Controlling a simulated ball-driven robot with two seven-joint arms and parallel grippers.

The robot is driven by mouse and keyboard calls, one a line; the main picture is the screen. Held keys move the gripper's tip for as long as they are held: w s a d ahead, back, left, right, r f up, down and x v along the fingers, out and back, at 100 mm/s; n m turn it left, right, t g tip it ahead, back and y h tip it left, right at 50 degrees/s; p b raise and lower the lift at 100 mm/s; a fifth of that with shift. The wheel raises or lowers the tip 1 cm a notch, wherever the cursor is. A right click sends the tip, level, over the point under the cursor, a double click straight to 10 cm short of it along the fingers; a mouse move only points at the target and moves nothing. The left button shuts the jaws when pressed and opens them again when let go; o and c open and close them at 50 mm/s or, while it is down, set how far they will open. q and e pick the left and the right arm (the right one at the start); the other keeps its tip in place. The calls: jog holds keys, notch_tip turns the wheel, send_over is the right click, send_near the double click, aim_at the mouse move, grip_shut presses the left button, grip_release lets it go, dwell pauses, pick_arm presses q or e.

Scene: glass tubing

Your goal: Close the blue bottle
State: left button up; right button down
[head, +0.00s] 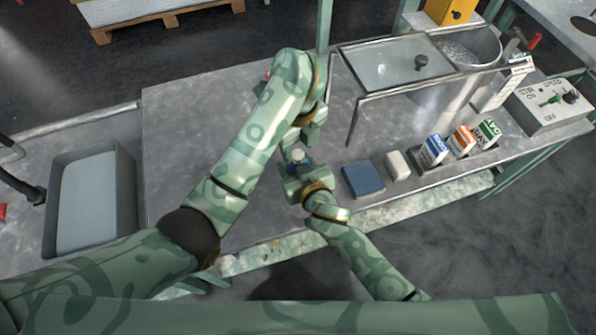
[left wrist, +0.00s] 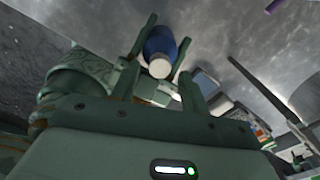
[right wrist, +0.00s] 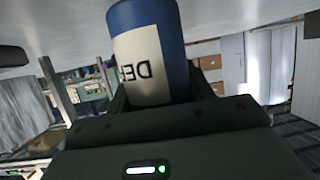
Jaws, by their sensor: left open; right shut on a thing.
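The blue bottle (head: 308,161) is mostly hidden in the head view, with its round whitish top (head: 297,154) showing. My right gripper (head: 299,169) is shut on it. In the right wrist view the blue bottle (right wrist: 182,40) stands between the fingers, with a pale lettered label. My left gripper (left wrist: 160,78) is open and empty. I cannot tell whether that whitish end is a lid or a bare neck. No separate cap is clearly visible.
Several small cartons (head: 460,141), a glass-lidded basin (head: 400,65) and a control box (head: 552,103) stand farther right. A grey tub (head: 127,200) is at left.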

pick_arm(q)
jog(key=shift+f, duration=0.95)
grip_shut()
jog(key=shift+o, duration=0.6)
grip_release()
